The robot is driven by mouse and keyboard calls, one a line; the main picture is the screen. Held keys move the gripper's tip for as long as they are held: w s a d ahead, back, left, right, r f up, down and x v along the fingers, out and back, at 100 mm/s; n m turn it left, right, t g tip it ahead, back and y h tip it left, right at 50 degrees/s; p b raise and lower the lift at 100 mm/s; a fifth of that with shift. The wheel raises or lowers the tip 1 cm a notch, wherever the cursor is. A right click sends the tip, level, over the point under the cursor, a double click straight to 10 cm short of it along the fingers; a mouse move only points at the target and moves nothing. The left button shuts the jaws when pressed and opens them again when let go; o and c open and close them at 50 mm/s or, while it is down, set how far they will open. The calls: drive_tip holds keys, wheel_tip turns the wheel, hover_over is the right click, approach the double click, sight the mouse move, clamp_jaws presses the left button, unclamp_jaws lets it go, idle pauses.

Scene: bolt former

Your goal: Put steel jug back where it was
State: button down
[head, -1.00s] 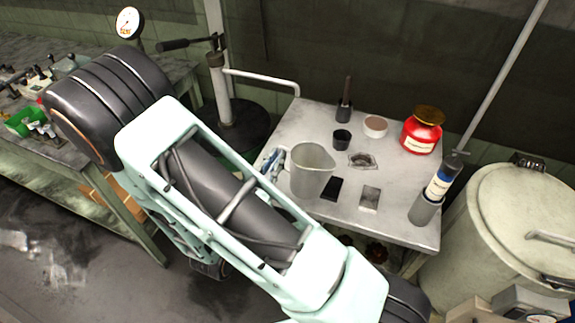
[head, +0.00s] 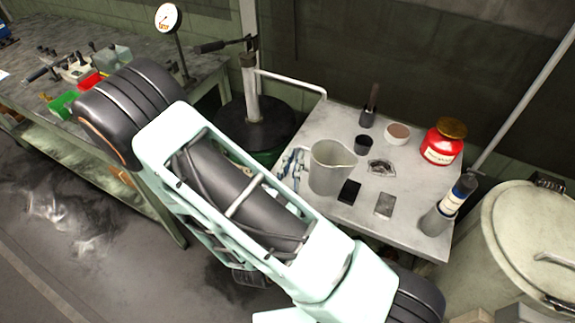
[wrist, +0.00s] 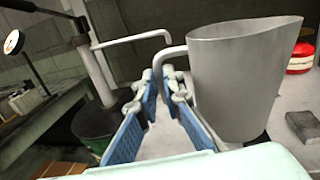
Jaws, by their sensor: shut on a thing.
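The steel jug (head: 330,170) is a grey, upright vessel with a spout, over the left front part of the small metal table (head: 400,232). In the wrist view the jug (wrist: 240,85) fills the right side, with its handle on its left. My gripper (head: 290,165) is at the jug's left side in the head view. In the wrist view my gripper (wrist: 158,80), with blue finger pads, is closed around the handle. The lower handle is hidden by the fingers. I cannot tell whether the jug's base touches the table.
Close to the jug are a black block (head: 349,191), a grey block (head: 384,205) and a dark cup (head: 363,145).

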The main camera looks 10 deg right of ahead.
drive_tip(key=w+f+b, duration=0.3)
drive_tip(key=w+b, duration=0.2)
drive_tip(key=b, duration=0.5)
drive_tip(key=shift+w+a, duration=0.3)
drive_tip(key=shift+a, duration=0.1)
drive_tip(key=b, duration=0.4)
drive_tip(key=shift+w+d, duration=0.1)
drive_tip(key=shift+w, duration=0.2)
drive_tip(key=shift+w+a+f+b, duration=0.1)
drive_tip(key=shift+w+f+b, duration=0.35)
drive_tip(key=shift+w+f, duration=0.7)
drive_tip(key=shift+w+a+f+b, duration=0.1)
drive_tip(key=shift+w+f+b, duration=0.4)
drive_tip(key=shift+f, duration=1.25)
drive_tip(key=shift+w+a+f+b, duration=0.1)
drive_tip(key=shift+w+f+b, duration=0.3)
drive_tip(key=shift+w+f, duration=0.75)
drive_tip(key=shift+s+f, duration=0.3)
drive_tip(key=shift+f, duration=0.1)
